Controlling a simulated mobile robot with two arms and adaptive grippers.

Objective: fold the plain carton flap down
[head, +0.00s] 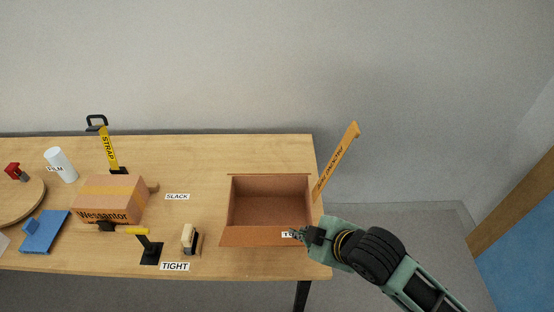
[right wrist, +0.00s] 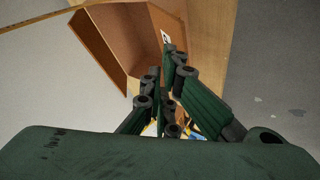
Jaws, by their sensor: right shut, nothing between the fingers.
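An open, empty carton (head: 268,201) stands near the table's right end. A plain flap (head: 255,236) slopes outward along its front edge, with a partly hidden white label (head: 287,234) at its right end. A printed flap (head: 336,163) stands up and leans outward on the right side. My right gripper (head: 301,234) is at the carton's front right corner, over or beside the plain flap; I cannot tell whether it touches. Its fingers (right wrist: 165,92) are shut and empty in the right wrist view, where the carton (right wrist: 125,38) shows at upper left. My left gripper is not in view.
A closed, taped carton (head: 105,199) stands on the left part of the wooden table (head: 208,221). A yellow strap (head: 108,149), a black stand with a yellow handle (head: 148,247) and a tape dispenser (head: 190,239) are around it. A white roll (head: 61,165) stands farther left.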

